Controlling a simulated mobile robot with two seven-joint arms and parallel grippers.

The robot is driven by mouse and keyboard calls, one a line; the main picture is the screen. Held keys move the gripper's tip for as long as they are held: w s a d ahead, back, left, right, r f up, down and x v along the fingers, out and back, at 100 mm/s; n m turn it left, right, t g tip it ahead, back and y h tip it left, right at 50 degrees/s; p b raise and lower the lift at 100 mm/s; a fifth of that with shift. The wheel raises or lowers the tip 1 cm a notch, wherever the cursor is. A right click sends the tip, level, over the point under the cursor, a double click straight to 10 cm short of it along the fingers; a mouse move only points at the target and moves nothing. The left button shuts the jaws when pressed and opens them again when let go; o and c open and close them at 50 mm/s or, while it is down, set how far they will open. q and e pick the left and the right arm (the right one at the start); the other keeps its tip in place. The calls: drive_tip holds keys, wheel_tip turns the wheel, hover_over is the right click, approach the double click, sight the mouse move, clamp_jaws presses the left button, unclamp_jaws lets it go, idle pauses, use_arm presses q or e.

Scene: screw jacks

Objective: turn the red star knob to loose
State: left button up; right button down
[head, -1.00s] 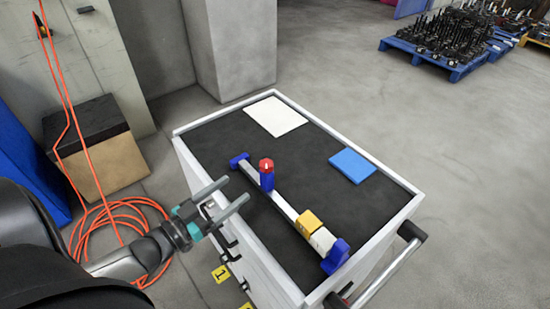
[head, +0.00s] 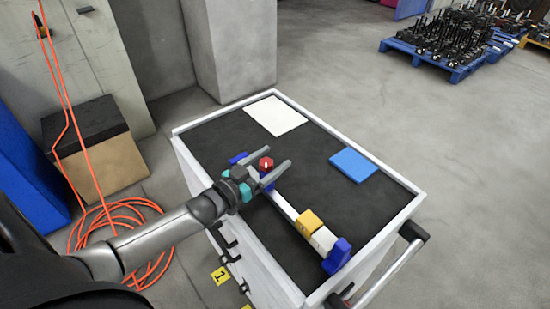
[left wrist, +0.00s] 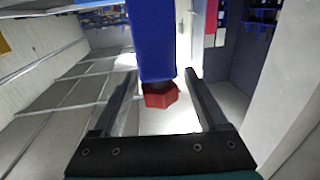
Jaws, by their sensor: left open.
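The red star knob (head: 266,163) sits on top of a blue carriage on a pale rail (head: 283,207) that lies along the cart top. In the left wrist view the red knob (left wrist: 161,95) is at the end of the blue carriage (left wrist: 153,40), between the two fingers. My left gripper (head: 276,163) is open, with its fingers on either side of the knob and gaps showing beside it in the wrist view (left wrist: 157,85). In the head view the gripper hides part of the blue carriage. My right gripper is not in view.
The rail also bears a yellow block (head: 309,222) and a blue end foot (head: 338,256). A white sheet (head: 277,116) and a blue pad (head: 353,166) lie on the black cart top (head: 230,132). The cart has a raised white rim (head: 262,262).

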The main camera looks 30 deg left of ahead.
use_arm(q)
drive_tip(key=shift+x, duration=0.8)
clamp_jaws()
